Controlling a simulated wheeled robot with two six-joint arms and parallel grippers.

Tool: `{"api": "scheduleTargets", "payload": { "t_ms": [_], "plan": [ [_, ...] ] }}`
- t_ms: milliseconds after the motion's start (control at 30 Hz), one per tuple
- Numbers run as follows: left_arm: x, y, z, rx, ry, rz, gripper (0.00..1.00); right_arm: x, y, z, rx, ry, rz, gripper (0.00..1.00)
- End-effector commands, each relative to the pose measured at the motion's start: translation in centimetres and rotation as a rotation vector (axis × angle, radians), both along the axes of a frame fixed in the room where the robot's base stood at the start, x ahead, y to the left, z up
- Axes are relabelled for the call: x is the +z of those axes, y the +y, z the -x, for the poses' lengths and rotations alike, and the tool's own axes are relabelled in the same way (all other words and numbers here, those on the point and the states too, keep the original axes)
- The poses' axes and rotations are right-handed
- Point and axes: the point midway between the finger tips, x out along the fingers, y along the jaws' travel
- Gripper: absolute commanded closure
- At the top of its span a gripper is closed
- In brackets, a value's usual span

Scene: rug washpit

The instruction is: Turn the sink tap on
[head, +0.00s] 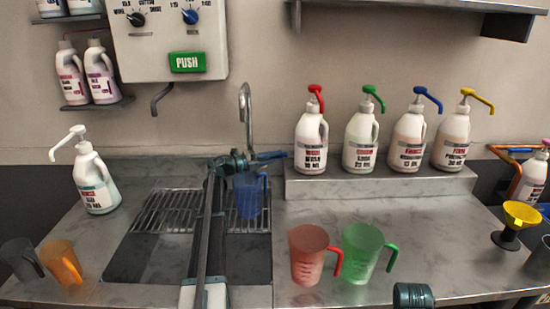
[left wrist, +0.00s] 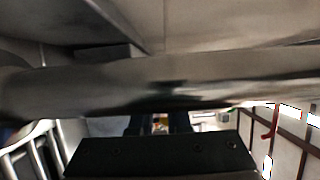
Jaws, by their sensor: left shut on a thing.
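The sink tap (head: 246,105) is a curved grey metal spout rising behind the sink. My left gripper (head: 256,157) is at the tap's base, shut on what looks like this lever; my wrist hides most of the contact. In the left wrist view the fingers (left wrist: 160,124) point away under a large grey pipe (left wrist: 170,82), probably the tap, which crosses the picture close to the camera. My right gripper is out of view; only a dark part of my right arm shows at the bottom right.
A blue jug (head: 249,199) stands below the tap at the sink rack (head: 170,212). Red (head: 307,254) and green (head: 359,253) jugs stand right of the sink, an orange jug (head: 62,262) left. Several pump bottles line the back shelf (head: 380,182). A white pump bottle (head: 95,182) stands left.

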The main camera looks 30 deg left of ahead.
Motion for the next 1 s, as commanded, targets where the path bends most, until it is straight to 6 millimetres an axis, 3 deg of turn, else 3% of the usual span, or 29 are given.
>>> {"api": "scheduleTargets", "payload": {
  "t_ms": [667, 1000],
  "plan": [
    [-0.05, 0.02, 0.05, -0.003, 0.001, -0.001, 1.0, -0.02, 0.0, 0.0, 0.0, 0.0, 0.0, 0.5],
    [-0.06, -0.06, 0.49, -0.128, 0.002, 0.0, 1.0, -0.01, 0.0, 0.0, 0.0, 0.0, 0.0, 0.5]
  ]
}}
